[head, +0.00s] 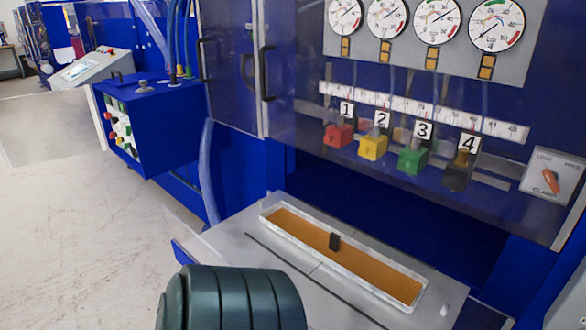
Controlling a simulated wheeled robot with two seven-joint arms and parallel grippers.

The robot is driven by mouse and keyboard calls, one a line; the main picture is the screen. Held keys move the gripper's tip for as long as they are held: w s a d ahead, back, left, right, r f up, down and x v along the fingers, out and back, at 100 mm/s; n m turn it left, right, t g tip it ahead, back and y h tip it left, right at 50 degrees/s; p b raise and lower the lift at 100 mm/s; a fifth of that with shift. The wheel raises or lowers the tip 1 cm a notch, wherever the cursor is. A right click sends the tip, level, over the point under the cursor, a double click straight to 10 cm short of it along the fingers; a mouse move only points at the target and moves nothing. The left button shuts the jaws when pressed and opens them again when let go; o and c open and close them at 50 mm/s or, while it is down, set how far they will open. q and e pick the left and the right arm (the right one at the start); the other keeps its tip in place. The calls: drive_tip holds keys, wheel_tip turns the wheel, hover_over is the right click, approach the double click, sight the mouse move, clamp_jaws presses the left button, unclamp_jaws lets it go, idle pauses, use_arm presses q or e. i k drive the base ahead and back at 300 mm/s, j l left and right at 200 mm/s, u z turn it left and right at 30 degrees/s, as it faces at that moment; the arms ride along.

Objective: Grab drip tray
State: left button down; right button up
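The drip tray (332,261) is a long, narrow, light metal trough. It is set in a grey ledge at the foot of the blue machine and runs slantwise from upper left to lower right. Its inside is amber-brown. A small black piece (335,241), perhaps a grip, stands near its middle. The whole tray is in sight and nothing covers it. Neither of my grippers shows in the head view.
The grey ledge (232,238) surrounds the tray. A dark green ribbed rounded shape (240,300) hides part of its near side; I cannot tell what it is. Numbered coloured valves and gauges sit above. A blue control box (160,115) stands left. The left floor is clear.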

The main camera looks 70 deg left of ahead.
sight(402, 287)
drive_tip(key=u, duration=1.7)
